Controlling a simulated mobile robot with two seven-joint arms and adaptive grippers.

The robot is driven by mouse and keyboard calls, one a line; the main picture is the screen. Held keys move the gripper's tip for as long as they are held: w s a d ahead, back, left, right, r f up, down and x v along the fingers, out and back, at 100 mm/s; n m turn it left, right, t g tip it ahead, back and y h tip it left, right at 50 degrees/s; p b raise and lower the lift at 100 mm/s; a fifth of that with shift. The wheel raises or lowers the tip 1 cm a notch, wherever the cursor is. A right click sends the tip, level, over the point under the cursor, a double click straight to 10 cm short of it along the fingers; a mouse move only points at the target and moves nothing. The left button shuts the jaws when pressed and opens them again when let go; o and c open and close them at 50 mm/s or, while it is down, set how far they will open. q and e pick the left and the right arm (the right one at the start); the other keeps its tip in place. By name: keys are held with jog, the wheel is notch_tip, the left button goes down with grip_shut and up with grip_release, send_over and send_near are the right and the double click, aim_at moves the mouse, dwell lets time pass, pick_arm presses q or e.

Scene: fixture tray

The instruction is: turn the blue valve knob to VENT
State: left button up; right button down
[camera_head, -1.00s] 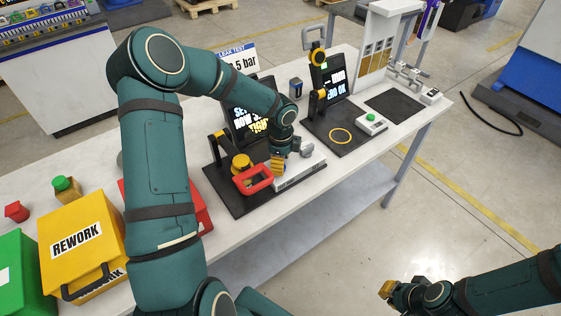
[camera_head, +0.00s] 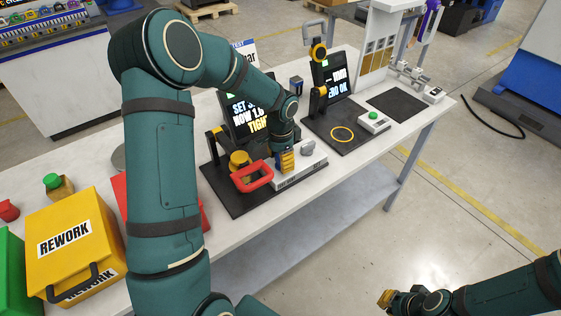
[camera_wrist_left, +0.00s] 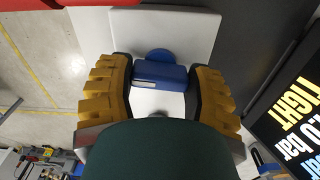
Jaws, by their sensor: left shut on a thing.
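The blue valve knob (camera_wrist_left: 160,75) shows in the left wrist view as a blue bar with a round blue part behind it, on a white panel (camera_wrist_left: 205,35). My left gripper (camera_wrist_left: 160,90) is shut on the bar, with one yellow finger on each side. In the head view my left gripper (camera_head: 286,161) is at the white block (camera_head: 300,176) on the front of the black fixture; the knob is hidden there. Which position the knob points to cannot be read. My right gripper (camera_head: 386,299) is low at the right, away from the bench; its fingers are too small to judge.
A screen (camera_head: 247,108) stands behind. A yellow REWORK box (camera_head: 75,235) is at the left.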

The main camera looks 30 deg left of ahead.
pick_arm(q)
jog(key=shift+w+r+n, duration=0.1)
jog(key=shift+n, duration=0.5)
jog(key=o, duration=1.2)
notch_tip(320, 180, up, 12)
dwell(0.4)
